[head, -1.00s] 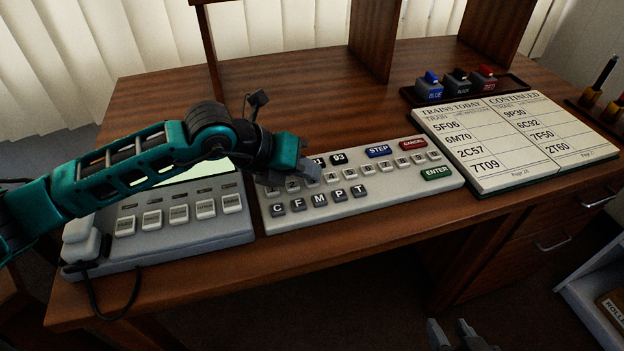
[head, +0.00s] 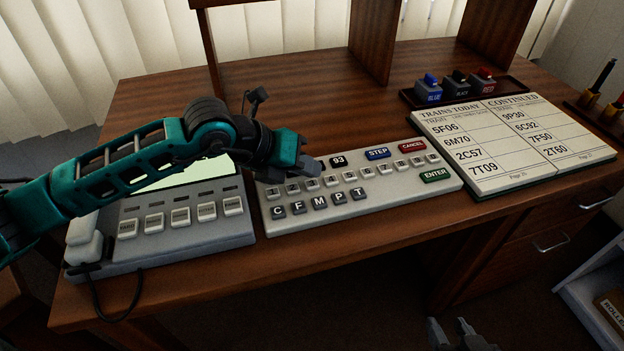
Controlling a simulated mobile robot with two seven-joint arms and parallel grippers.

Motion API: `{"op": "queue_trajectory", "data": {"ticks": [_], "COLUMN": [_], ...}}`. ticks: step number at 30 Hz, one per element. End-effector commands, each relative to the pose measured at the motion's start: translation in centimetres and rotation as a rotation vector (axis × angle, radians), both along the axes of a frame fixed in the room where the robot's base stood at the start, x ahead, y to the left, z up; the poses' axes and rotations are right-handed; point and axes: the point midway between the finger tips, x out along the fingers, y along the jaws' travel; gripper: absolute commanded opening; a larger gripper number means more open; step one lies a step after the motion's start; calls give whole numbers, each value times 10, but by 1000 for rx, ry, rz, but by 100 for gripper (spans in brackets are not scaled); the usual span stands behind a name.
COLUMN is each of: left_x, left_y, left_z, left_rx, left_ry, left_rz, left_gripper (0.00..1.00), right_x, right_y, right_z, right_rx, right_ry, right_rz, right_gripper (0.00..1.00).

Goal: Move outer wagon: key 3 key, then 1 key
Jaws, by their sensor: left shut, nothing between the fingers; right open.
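The pale keypad (head: 400,196) lies on the desk, with a row of small grey number keys (head: 331,181) along its middle. I cannot tell whether the tips touch the keypad. They hide part of the back row, left of the black 93 key (head: 338,161). My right gripper (head: 459,335) is open and empty at the bottom edge, low before the desk.
A grey console (head: 190,240) with a lit screen and several white keys stands left of the keypad, under my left arm. An open train book (head: 515,142) lies at right. A tray (head: 515,86) of blue, black and red stamps is behind it. Bare desk (head: 290,100) lies behind the keypad.

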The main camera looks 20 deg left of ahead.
Motion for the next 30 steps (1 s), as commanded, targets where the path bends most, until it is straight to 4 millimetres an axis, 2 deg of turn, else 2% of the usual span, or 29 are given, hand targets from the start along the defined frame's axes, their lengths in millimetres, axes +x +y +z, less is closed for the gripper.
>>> {"op": "queue_trajectory", "data": {"ticks": [5, 22, 30], "left_x": [-1, -38, -41], "left_y": [2, 56, 60], "left_z": [-1, -3, 0], "left_rx": [1, 4, 0], "left_ry": [0, 1, -1], "left_rz": [1, 2, -1], "left_gripper": [0, 0, 0], "right_x": [0, 0, 0], "right_y": [0, 0, -1], "right_z": [-1, -13, -14], "right_rx": [0, -3, -6], "right_ry": [0, 0, 0], "right_rz": [0, 2, 4], "right_gripper": [43, 43, 43]}}
